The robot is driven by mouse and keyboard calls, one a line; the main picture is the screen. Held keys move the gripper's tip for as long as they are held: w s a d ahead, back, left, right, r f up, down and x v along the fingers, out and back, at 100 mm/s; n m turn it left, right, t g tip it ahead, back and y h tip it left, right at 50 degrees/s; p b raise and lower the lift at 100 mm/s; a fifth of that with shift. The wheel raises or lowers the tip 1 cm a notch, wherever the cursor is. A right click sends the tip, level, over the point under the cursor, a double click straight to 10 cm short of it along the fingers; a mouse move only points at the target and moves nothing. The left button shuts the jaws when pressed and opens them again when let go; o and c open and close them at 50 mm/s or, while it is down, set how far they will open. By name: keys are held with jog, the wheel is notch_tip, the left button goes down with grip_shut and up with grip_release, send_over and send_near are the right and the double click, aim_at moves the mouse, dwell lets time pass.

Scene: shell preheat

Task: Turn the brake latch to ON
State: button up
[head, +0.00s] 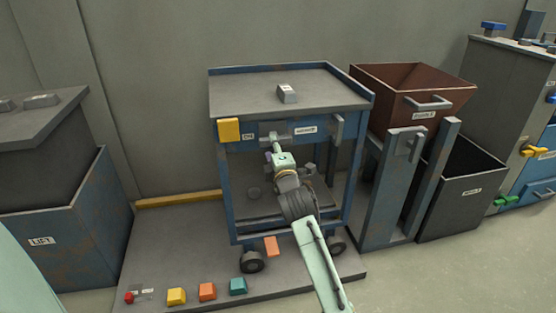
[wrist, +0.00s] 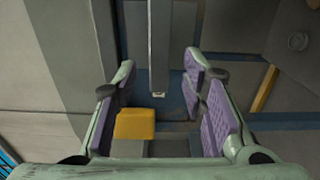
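A blue-framed cart (head: 232,190) with a grey top stands in the middle of the head view. On its front rail a grey bar-shaped latch (head: 276,136) sits between a small label at its left, which seems to read ON, and a longer label at its right. My gripper (head: 270,156) is just below and in front of this latch. In the wrist view my gripper (wrist: 159,68) is open, its purple pads apart. A grey bar (wrist: 172,40) shows between and beyond the fingers; I cannot tell whether it touches them. The latch is partly hidden by my gripper in the head view.
A yellow block (head: 228,130) is on the cart's left front corner and shows close to the left finger in the wrist view (wrist: 135,124). A grey handle (head: 337,128) is at the right. A brown bin (head: 420,90) stands right; coloured blocks line the platform's front.

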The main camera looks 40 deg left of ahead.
jog(key=v, duration=0.7)
jog(key=shift+s+d, duration=0.1)
jog(key=shift+s, duration=0.05)
